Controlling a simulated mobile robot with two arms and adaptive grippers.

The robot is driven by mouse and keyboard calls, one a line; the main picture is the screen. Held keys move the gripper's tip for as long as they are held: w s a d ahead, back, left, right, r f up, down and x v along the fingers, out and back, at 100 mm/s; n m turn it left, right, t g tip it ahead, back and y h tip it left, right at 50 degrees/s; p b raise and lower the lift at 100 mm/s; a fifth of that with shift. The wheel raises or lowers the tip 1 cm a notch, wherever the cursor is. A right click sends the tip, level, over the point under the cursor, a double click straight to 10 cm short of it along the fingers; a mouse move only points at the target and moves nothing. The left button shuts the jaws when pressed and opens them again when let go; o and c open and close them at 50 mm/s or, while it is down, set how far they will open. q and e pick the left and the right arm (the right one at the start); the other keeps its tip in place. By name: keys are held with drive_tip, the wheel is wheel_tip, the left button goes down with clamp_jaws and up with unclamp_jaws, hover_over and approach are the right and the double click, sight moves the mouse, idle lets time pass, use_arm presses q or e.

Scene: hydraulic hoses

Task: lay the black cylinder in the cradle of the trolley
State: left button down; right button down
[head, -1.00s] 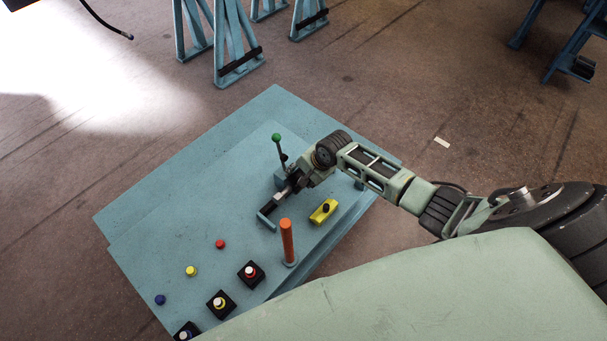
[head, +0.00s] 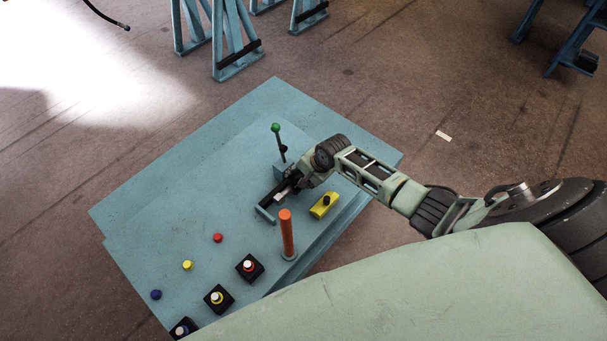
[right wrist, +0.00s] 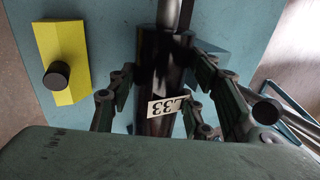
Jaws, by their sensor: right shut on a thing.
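The black cylinder (right wrist: 164,75) has a bright rod end and a white label, and lies between the fingers of my right gripper (right wrist: 160,98) in the right wrist view. In the head view, my right gripper (head: 290,184) is shut on the cylinder, low over the blue trolley (head: 205,180). The cylinder is mostly hidden there. A small blue end piece (head: 264,213), perhaps part of the cradle, is at its near-left end. I cannot tell whether the cylinder rests in the cradle. My left gripper is not in view.
A green-knobbed lever (head: 276,140) stands behind the gripper. An orange post (head: 286,235) and a yellow block (head: 323,206) with a black knob stand close in front. Several buttons and caps line the trolley's left. Blue stands (head: 236,45) are on the floor behind.

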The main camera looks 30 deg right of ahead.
drive_tip(key=shift+w+f+b, duration=0.15)
drive_tip(key=shift+f+b, duration=0.4)
drive_tip(key=shift+f, duration=0.4)
drive_tip(key=shift+w+f+b, duration=0.1)
drive_tip(key=shift+f+b, duration=0.45)
drive_tip(key=shift+f, duration=0.35)
drive_tip(key=c, duration=1.1)
unclamp_jaws()
drive_tip(key=shift+s, duration=0.1)
drive_tip(key=shift+o, duration=1.4)
drive_tip(key=shift+s, duration=0.1)
drive_tip(key=shift+f, duration=0.15)
drive_tip(key=shift+s+f, duration=0.25)
drive_tip(key=shift+s, duration=0.05)
drive_tip(key=v, duration=1.2)
drive_tip(key=shift+w+r, duration=0.3)
